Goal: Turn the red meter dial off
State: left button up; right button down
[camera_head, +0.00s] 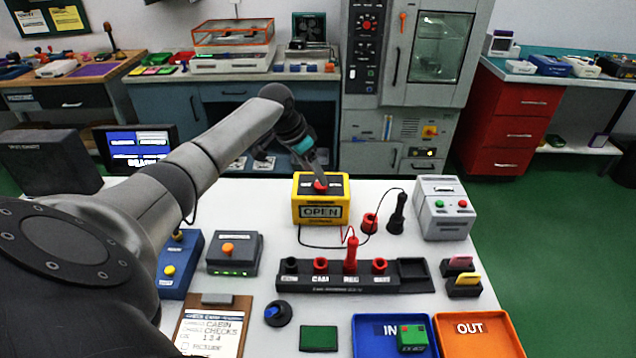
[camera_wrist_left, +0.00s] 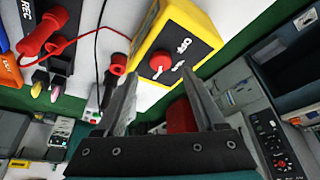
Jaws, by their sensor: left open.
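The yellow meter (camera_head: 321,199) stands at the back middle of the white table, its front display reading "OPEN". Its red dial (camera_head: 320,186) is on the dark top panel. In the left wrist view the red dial (camera_wrist_left: 162,62) shows between and beyond the fingertips, with a white mark and "OFF" printed beside it. My left gripper (camera_head: 313,172) is just above the meter's top, pointing down at the dial. In the wrist view its fingers (camera_wrist_left: 162,74) are spread, one on each side of the dial; I cannot tell whether they touch it. My right gripper is not in view.
A black socket strip (camera_head: 350,284) with red plugs lies in front of the meter. A grey box (camera_head: 442,209) is farther right. Blue IN and orange OUT trays (camera_head: 510,350) are at the front.

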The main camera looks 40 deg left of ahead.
aim_at(318, 186)
pick_arm(q)
jog(key=shift+b+x, duration=0.4)
jog(key=shift+x, duration=1.9)
jog(key=shift+c, duration=0.3)
grip_shut()
